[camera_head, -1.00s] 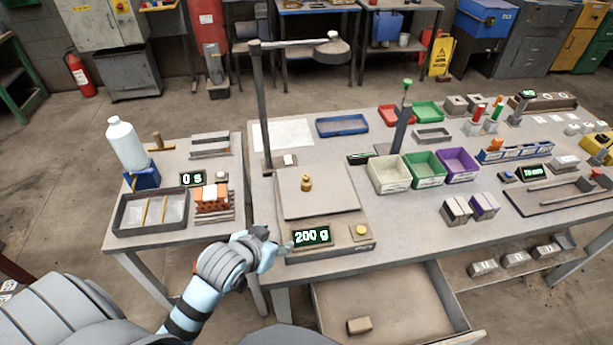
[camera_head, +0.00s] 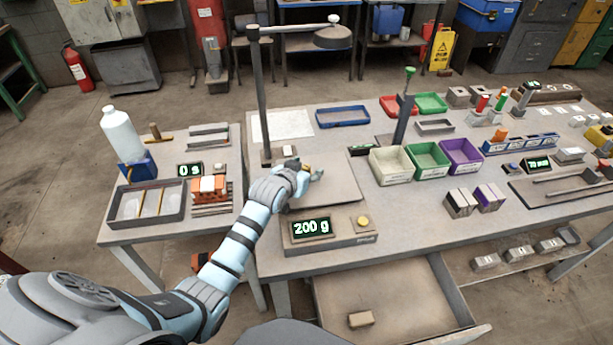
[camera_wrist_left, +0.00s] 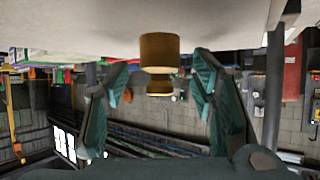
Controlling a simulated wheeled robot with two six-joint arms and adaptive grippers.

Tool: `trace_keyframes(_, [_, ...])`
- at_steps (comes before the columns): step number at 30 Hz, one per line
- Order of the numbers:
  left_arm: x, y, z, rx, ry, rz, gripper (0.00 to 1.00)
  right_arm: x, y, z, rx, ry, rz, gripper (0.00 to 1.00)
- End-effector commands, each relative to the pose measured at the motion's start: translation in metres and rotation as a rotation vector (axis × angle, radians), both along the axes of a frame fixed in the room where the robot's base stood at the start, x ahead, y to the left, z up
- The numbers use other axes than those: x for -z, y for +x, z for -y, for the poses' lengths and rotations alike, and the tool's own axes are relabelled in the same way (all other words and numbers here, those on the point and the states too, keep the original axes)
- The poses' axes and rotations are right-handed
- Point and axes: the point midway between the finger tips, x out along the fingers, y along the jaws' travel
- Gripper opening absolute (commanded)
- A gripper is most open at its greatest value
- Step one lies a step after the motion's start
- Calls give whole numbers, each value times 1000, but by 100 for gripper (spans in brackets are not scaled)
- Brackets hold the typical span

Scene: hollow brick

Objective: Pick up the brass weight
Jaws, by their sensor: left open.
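The brass weight (camera_wrist_left: 160,50) stands on the pan of the scale (camera_head: 343,190). It looks upside down in the left wrist view, a short gold cylinder with a narrower neck and knob. My left gripper (camera_wrist_left: 162,72) is open, with one teal finger on each side of the weight and clear gaps to both. In the head view my left gripper (camera_head: 313,174) is low over the pan and hides most of the weight. The scale display (camera_head: 310,228) reads 200 g. My right gripper is not in view.
A lamp post (camera_head: 263,95) stands just behind the scale's left side. White, green and purple bins (camera_head: 460,156) are to the right. A side table with a tray (camera_head: 115,217) is at left. An open drawer (camera_head: 400,300) juts out below the scale.

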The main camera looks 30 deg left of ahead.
Motion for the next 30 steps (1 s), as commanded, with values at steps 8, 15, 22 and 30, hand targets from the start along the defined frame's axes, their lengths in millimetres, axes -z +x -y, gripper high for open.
trace_keyframes(8, [2,3,0,0,0,0,45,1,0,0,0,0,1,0])
trace_keyframes(15, [2,3,0,0,0,-1,6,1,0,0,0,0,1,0])
trace_keyframes(22, [2,3,0,0,1,0,0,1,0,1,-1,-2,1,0])
trace_keyframes(30, [-3,3,0,0,1,0,0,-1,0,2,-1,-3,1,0])
